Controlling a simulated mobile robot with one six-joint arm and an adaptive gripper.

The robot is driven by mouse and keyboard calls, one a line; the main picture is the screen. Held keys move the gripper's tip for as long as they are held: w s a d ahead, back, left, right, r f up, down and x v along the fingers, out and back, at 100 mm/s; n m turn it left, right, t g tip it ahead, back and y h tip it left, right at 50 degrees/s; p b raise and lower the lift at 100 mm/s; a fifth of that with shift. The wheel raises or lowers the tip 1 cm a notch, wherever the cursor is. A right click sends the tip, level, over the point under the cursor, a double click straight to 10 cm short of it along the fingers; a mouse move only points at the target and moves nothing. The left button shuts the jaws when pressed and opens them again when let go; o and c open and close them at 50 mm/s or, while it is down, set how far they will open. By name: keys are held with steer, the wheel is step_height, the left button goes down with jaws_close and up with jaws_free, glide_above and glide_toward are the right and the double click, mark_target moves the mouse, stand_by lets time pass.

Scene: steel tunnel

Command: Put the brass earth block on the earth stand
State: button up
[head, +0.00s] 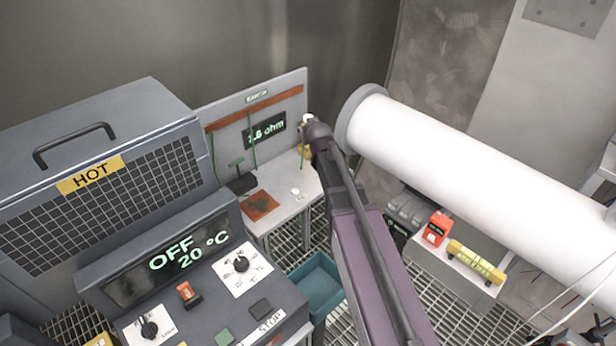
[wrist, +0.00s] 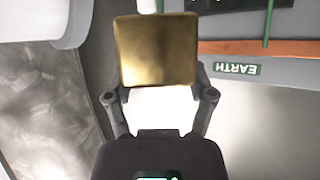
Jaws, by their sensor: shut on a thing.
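My gripper (head: 308,138) is shut on the brass earth block (wrist: 157,50), which shows as a square golden face in the wrist view. In the head view only a small yellow part of the block (head: 304,151) shows beside my gripper. My gripper is at the right end of the earth stand (head: 287,213), a pale bench with an upright back panel. A brown square plate (head: 259,205) lies on the bench top. In the wrist view a green EARTH label (wrist: 237,69) appears upside down to the right of the block.
The back panel carries a copper bar (head: 240,114) and a display (head: 264,131) reading about 1.6 ohm. A dark base with a green handle (head: 240,180) stands left of the plate. A large white pipe (head: 460,160) lies right of my arm. A teal bin (head: 318,284) is below.

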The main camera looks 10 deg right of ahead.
steer(key=shift+w, duration=0.1)
stand_by(0.3)
steer(key=shift+s+d+f+b, duration=0.2)
steer(key=shift+d+f+b, duration=0.15)
steer(key=shift+f+b, duration=0.3)
steer(key=s+d+f+n+g+y+b, duration=0.1)
steer(key=s+d+f+n+y+b, duration=0.2)
steer(key=f+b, duration=0.6)
steer(key=s+d+f+n+y+b, duration=0.3)
steer(key=s+f+b, duration=0.3)
steer(key=f+b, duration=0.3)
steer(key=shift+d+f+n+g+y+b, duration=0.35)
steer(key=shift+d+n+g+y+b, duration=0.05)
steer(key=shift+d+y, duration=0.1)
steer(key=shift+w, duration=0.1)
steer(key=w+a, duration=0.1)
steer(key=w, duration=0.3)
steer(key=w+a+f+b, duration=0.1)
steer(key=w+a, duration=0.1)
steer(key=w, duration=0.3)
steer(key=w+a, duration=0.1)
steer(key=w, duration=0.3)
steer(key=shift+w+a+f, duration=0.2)
steer(key=shift+w+a, duration=0.15)
steer(key=shift+a, duration=0.05)
